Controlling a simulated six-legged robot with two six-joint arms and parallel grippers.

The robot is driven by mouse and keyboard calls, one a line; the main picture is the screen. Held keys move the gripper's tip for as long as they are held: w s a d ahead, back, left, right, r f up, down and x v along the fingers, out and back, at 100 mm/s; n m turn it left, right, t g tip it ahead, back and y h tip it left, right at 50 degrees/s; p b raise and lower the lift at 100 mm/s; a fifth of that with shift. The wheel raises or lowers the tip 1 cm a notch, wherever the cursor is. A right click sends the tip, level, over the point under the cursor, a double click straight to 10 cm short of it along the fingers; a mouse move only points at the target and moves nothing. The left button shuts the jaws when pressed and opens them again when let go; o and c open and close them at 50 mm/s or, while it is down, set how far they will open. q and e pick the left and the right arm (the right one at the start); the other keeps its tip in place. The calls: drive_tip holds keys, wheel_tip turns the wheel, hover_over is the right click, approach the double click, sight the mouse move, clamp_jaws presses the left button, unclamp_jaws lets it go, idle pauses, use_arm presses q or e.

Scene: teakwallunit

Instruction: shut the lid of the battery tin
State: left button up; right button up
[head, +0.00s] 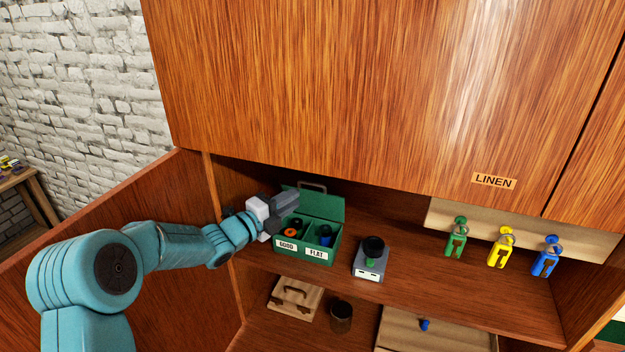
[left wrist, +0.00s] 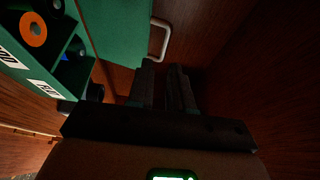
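The green battery tin (head: 305,252) stands on the shelf with its lid (head: 325,205) raised at the back. Its front compartments are labelled GOOD and FLAT, and round batteries show inside. A pale handle (head: 312,186) sits behind the lid's top edge. My left gripper (head: 290,199) is at the tin's left back side, near the lid, and hides part of it. In the left wrist view the lid (left wrist: 118,30) and handle (left wrist: 158,40) lie just beyond the fingertips (left wrist: 163,68). The fingers are a little apart with nothing between them. My right gripper is out of view.
A grey device with a black cup (head: 371,260) stands right of the tin. Green, yellow and blue tags (head: 501,248) hang at the right. A wooden box (head: 294,298) and dark cup (head: 341,316) are on the lower shelf. The LINEN cupboard door (head: 400,90) overhangs the shelf.

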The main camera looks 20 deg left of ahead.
sight(309, 184)
use_arm(q)
drive_tip(key=x, duration=0.2)
drive_tip(key=p+x, duration=0.1)
drive_tip(key=x, duration=0.1)
drive_tip(key=p+x, duration=0.1)
drive_tip(key=x, duration=0.1)
drive_tip(key=shift+w+a+r, duration=0.3)
drive_tip(key=shift+w+r, duration=0.05)
drive_tip(key=shift+w+d+p, duration=0.2)
drive_tip(key=shift+p, duration=0.1)
clamp_jaws()
idle(0.9)
